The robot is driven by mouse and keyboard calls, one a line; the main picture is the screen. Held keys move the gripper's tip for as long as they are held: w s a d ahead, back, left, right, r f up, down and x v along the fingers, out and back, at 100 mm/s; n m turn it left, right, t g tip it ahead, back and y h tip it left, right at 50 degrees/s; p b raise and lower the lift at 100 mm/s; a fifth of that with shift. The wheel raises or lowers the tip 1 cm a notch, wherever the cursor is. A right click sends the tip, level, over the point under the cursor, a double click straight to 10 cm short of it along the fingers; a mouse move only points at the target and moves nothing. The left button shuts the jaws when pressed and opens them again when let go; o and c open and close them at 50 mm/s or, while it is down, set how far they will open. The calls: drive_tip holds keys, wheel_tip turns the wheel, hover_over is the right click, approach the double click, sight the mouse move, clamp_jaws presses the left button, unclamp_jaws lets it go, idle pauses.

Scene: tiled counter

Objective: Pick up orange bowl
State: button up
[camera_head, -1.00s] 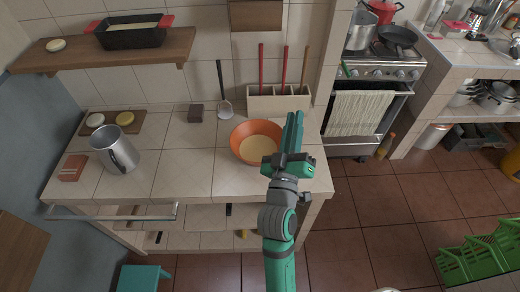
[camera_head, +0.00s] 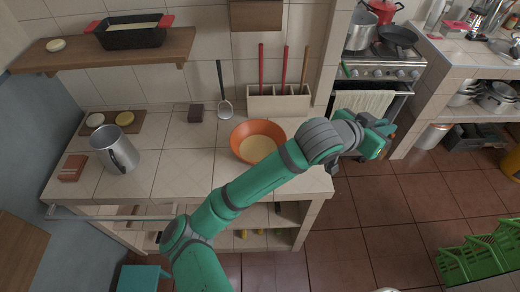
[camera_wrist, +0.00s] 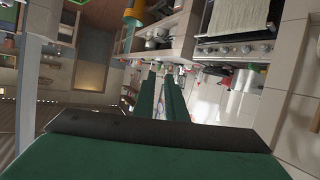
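The orange bowl (camera_head: 246,132) sits upright on the tiled counter, near its front right part, with a pale yellowish inside bottom. My arm passes just in front of it and covers a little of its lower right edge. My gripper (camera_head: 382,138) is well to the right of the bowl, past the counter's right end and in front of the stove. In the wrist view, its two green fingers (camera_wrist: 160,85) stand apart with a narrow empty gap between them. The bowl does not show in the wrist view.
A metal pitcher (camera_head: 117,150) stands on the counter's left part. A utensil holder (camera_head: 278,103) with long-handled tools is behind the bowl. The stove (camera_head: 385,70) with a hanging towel (camera_head: 365,101) is close to my gripper. A green rack (camera_head: 485,258) is at lower right.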

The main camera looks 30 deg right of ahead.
wheel_tip(320, 180, down, 6)
drive_tip(key=w+a+m+y, duration=0.1)
drive_tip(key=a+y, duration=0.2)
drive_tip(key=y, duration=0.1)
drive_tip(key=w+a+f+t+y, duration=0.1)
drive_tip(key=w+a+t+y, duration=0.1)
drive_tip(key=w+a+y, duration=0.1)
drive_tip(key=w+a+f+t+y, duration=0.1)
drive_tip(key=w+a+f+y, duration=0.1)
drive_tip(key=w+a, duration=0.3)
drive_tip(key=w+a+f+t+y, duration=0.1)
drive_tip(key=w+a+y, duration=0.3)
drive_tip(key=a, duration=0.5)
drive_tip(key=shift+w+a+f+t+y, duration=0.15)
drive_tip(key=shift+w+f+t+y, duration=0.3)
drive_tip(key=shift+t, duration=0.35)
drive_tip(key=shift+w+a, duration=0.25)
drive_tip(key=x, duration=1)
drive_tip(key=shift+w+f, duration=0.15)
drive_tip(key=shift+w, duration=0.15)
clamp_jaws()
